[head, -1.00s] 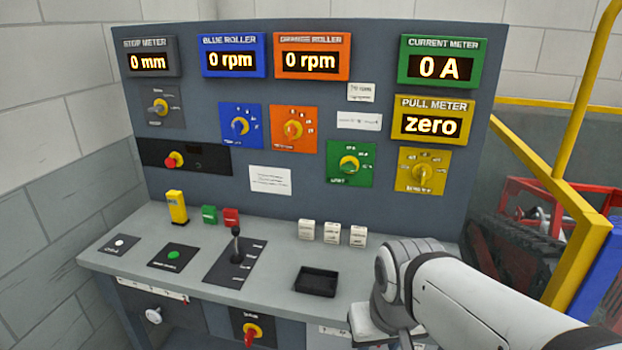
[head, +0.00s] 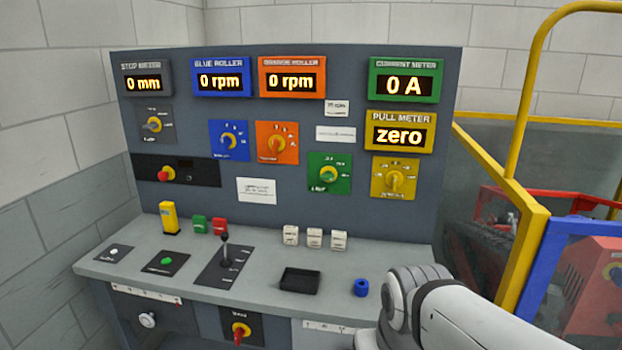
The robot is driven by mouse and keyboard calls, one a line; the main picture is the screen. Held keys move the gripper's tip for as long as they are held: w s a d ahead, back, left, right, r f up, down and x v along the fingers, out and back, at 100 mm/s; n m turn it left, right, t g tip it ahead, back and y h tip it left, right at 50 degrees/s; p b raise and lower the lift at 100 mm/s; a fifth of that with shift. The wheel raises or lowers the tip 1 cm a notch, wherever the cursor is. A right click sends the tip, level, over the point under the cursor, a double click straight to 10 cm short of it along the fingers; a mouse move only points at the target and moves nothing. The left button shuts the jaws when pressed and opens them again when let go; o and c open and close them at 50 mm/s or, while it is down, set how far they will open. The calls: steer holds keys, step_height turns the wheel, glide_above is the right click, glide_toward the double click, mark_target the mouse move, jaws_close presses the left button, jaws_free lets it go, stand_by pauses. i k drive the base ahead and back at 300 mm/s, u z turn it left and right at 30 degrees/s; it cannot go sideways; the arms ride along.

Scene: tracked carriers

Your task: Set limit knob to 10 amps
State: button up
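The green limit knob plate (head: 342,184) is on the upright panel, right of centre, below the current meter. The green current meter (head: 404,84) reads 0 A. My arm reaches in from the lower right in the head view. My gripper is not visible; the arm's white links fill that corner, and nothing touches the knob.
Similar knobs sit on blue (head: 229,141), orange (head: 277,143) and yellow (head: 395,179) plates. On the desk stand a black lever (head: 225,250), a black tray (head: 301,280), a blue ring-like piece (head: 361,287) and white blocks (head: 315,238). A yellow rail (head: 520,240) bounds the right.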

mark_target(328, 175)
steer(key=i, duration=0.85)
steer(key=u, duration=0.05)
